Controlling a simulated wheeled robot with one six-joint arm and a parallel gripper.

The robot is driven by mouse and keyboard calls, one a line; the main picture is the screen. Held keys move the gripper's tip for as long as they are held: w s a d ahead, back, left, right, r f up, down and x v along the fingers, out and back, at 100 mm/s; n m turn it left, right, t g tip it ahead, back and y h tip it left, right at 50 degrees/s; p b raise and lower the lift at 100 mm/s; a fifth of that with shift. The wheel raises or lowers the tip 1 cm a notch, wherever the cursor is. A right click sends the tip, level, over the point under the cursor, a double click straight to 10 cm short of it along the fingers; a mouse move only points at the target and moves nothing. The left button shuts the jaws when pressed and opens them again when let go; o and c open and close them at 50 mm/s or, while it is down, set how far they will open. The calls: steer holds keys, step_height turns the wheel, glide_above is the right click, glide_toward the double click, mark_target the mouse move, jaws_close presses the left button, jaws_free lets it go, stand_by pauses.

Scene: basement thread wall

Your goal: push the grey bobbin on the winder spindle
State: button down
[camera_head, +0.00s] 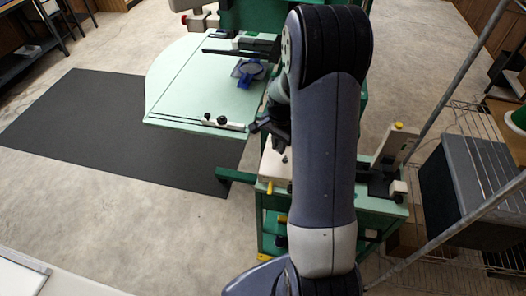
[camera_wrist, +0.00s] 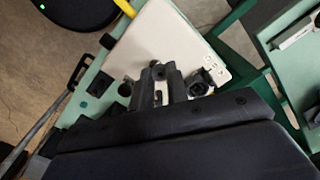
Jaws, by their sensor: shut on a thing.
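My gripper (camera_wrist: 160,84) is in the middle of the wrist view, above a cream-white machine panel (camera_wrist: 150,40). Its two dark fingers are closed on a small grey piece (camera_wrist: 158,71), which looks like the grey bobbin; the fingers cover most of it. In the head view my gripper (camera_head: 268,128) is partly hidden behind my arm, near the same panel (camera_head: 276,166). A dark round fitting (camera_wrist: 202,83) sits right of the fingers in the wrist view. I cannot make out the winder spindle for certain, nor whether the grey piece touches it.
A pale green machine table (camera_head: 190,85) with a blue part (camera_head: 250,72) stands left of my arm. A black mat (camera_head: 100,130) covers the floor. A dark grey bin (camera_head: 465,190) and wire shelving stand at right. A yellow bar (camera_wrist: 125,8) lies beyond the panel.

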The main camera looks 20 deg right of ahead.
mark_target(285, 158)
steer(key=d+m, duration=0.1)
steer(key=d+r+m, duration=0.1)
steer(key=m, duration=0.1)
steer(key=shift+s+d+r, duration=0.2)
steer(key=shift+d, duration=0.1)
steer(key=shift+f+b, duration=1.9)
steer(key=shift+f, duration=0.95)
steer(key=shift+f, duration=0.1)
steer(key=shift+f, duration=0.15)
steer(key=c, duration=1.3)
jaws_free()
step_height(285, 158, up, 11)
steer(key=b, duration=0.1)
steer(key=shift+w+f, duration=0.1)
steer(key=shift+f, duration=0.05)
step_height(285, 158, down, 10)
steer(key=shift+r, duration=0.2)
